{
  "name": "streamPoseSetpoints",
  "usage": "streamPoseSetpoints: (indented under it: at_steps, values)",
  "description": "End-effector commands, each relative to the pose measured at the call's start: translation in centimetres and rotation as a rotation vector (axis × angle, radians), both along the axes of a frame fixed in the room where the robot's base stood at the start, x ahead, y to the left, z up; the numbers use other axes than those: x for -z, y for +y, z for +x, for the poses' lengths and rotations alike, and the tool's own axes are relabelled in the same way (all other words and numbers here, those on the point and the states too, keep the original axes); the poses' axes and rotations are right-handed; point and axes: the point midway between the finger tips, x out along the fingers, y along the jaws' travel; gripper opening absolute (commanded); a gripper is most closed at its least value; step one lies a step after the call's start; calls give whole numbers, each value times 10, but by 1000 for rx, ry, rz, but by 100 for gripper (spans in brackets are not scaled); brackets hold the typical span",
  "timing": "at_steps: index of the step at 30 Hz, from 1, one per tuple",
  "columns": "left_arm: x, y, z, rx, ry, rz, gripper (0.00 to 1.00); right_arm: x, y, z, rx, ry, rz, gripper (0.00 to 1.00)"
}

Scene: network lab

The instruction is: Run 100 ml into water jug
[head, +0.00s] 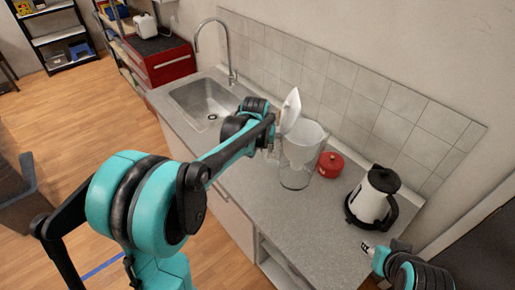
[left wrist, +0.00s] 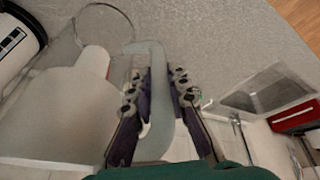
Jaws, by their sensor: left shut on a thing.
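The water jug (head: 301,160) is clear, with a white lid (head: 291,110) tilted up. It is upright at the counter's middle, right of the sink; whether its base touches the counter is unclear. My left gripper (head: 271,146) is at the jug's left side. In the left wrist view the left fingers (left wrist: 161,92) are shut on the jug's pale handle (left wrist: 156,60), with the clear jug body (left wrist: 65,105) to the left. The faucet (head: 231,60) arches over the steel sink (head: 204,100). My right gripper (head: 369,249) is low over the counter's right end; its opening is too small to tell.
A red lidded pot (head: 331,165) sits just right of the jug. A white and black kettle (head: 373,197) stands farther right on the counter (head: 265,205). The tiled wall (head: 350,100) runs behind. The counter front between jug and kettle is clear.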

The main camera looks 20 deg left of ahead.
Motion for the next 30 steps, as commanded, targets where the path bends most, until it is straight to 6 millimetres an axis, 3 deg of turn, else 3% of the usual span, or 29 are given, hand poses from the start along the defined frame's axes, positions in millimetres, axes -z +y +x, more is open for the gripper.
streamPoseSetpoints:
  at_steps: [12, 30]
  values:
    - [-14, -22, 2, 0, -1, 0, 0, -2, 0, 0, 0, 0, 0, 40]
    - [-16, -27, 2, -1, -1, -1, 0, -2, 0, 0, 0, 0, 0, 40]
